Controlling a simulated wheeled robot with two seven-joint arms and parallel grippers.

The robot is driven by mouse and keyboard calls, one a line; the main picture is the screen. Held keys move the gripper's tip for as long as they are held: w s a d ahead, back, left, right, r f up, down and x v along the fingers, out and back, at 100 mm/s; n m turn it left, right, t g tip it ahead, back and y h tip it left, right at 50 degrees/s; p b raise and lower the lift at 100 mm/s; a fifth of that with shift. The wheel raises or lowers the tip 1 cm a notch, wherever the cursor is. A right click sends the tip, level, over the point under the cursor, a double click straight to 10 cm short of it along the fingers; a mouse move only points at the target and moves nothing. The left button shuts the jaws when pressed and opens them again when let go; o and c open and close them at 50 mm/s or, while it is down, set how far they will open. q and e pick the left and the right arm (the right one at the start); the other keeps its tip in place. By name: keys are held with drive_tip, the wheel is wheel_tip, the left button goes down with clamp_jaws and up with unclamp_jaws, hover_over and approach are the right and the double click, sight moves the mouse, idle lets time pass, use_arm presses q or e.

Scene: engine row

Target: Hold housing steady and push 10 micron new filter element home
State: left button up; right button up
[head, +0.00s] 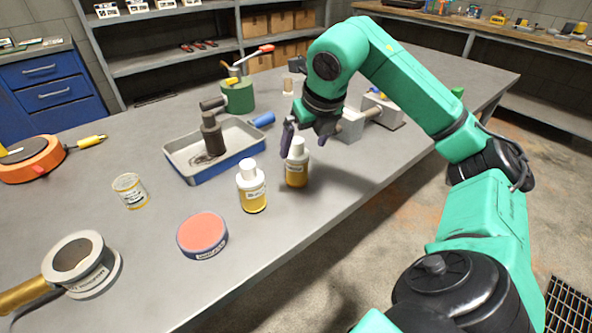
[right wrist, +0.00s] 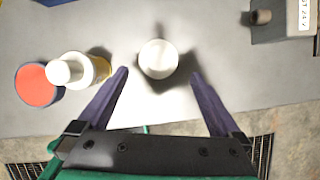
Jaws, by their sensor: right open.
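My right gripper (head: 304,146) is open above a white-capped amber bottle (head: 297,172) near the table's front edge. In the right wrist view, the bottle's white cap (right wrist: 158,59) lies between the spread fingertips with gaps on both sides. A dark upright cylinder (head: 212,138), possibly the filter housing, stands in a blue-sided metal tray (head: 190,172). I cannot pick out the 10 micron filter element for certain, as the labels are too small to read. My left gripper is not in view.
A second amber bottle (head: 252,190) stands left of the first. A green can (head: 238,95) and grey blocks (head: 350,124) stand farther back.

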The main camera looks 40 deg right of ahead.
sight(299, 154)
drive_tip(key=x, duration=0.7)
drive_tip(key=shift+w, duration=0.3)
drive_tip(key=c, duration=1.6)
